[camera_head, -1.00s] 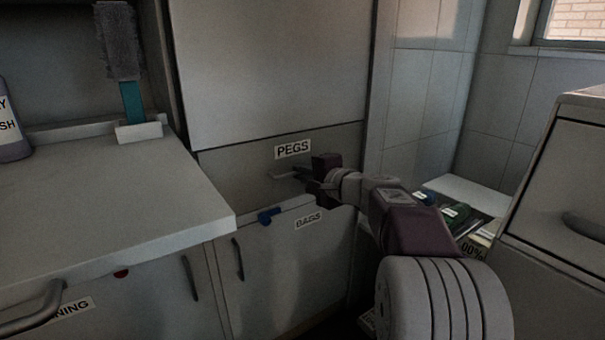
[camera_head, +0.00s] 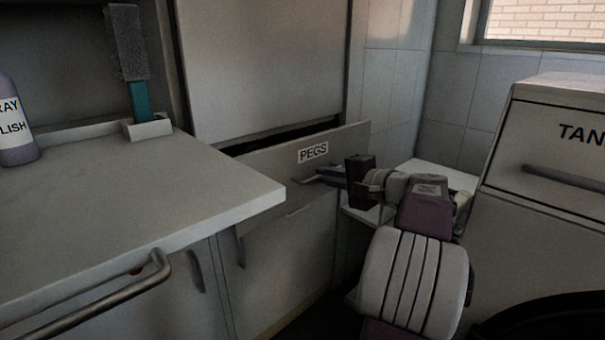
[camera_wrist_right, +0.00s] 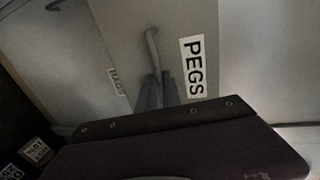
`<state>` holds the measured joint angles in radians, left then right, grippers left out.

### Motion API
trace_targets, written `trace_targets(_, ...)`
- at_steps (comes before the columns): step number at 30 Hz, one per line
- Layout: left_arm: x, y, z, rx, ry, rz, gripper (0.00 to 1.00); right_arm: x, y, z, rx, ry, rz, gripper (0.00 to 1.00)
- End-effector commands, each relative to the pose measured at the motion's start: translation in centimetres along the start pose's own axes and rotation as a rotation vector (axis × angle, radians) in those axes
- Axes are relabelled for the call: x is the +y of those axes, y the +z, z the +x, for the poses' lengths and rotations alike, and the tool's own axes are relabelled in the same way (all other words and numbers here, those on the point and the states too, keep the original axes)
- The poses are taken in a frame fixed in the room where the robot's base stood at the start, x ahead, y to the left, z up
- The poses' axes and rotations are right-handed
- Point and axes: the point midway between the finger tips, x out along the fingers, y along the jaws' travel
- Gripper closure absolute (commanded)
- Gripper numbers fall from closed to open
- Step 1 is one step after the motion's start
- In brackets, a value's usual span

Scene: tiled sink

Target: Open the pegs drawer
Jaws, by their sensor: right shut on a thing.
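The pegs drawer (camera_head: 270,160) is a grey front with a white PEGS label (camera_head: 313,152), in the cabinet at the centre of the head view. It stands partly pulled out, with a dark gap along its top edge. My right gripper (camera_head: 322,176) comes in from the right and is shut on the drawer's handle (camera_head: 303,181), below the label. In the right wrist view the handle (camera_wrist_right: 150,42) runs into the fingers (camera_wrist_right: 155,92), beside the PEGS label (camera_wrist_right: 193,66). The drawer's inside is hidden. My left gripper is not in view.
A worktop (camera_head: 130,195) at the left carries a spray bottle (camera_head: 16,125) and a brush (camera_head: 127,50) in a holder. A grey bin-like unit (camera_head: 550,150) stands close at the right. A cupboard door (camera_head: 290,245) lies below the drawer.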

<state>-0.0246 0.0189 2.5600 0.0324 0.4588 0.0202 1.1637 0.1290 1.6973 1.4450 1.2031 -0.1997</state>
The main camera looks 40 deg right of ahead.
Motion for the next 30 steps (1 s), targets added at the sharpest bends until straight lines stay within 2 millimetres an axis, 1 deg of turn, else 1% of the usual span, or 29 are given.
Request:
trace_targets(1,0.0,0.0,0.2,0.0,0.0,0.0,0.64,0.2,-0.1,-0.7,0.003,-0.001,-0.001,1.0)
trace_targets(3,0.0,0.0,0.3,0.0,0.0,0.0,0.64,0.3,0.0,-1.3,0.002,-0.002,-0.001,1.0)
trace_targets(6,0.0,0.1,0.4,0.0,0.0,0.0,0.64,0.4,0.1,-1.9,0.0,-0.002,-0.001,1.0)
trace_targets(16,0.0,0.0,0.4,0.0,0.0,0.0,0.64,0.4,0.2,-2.0,-0.001,-0.001,0.0,1.0)
trace_targets(17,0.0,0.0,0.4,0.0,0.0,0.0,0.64,0.4,0.2,-2.0,-0.001,-0.001,0.0,0.86)
trace_targets(18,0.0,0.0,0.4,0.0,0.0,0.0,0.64,0.4,0.2,-2.0,-0.001,-0.001,0.0,0.74)
trace_targets(19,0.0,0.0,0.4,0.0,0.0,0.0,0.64,0.4,0.2,-2.0,-0.001,-0.001,0.0,0.7)
trace_targets(27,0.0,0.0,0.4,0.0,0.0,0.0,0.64,0.4,0.2,-1.9,-0.002,-0.001,0.0,0.7)
trace_targets(30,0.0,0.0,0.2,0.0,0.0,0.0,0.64,0.2,0.2,-1.4,-0.003,-0.001,0.0,0.7)
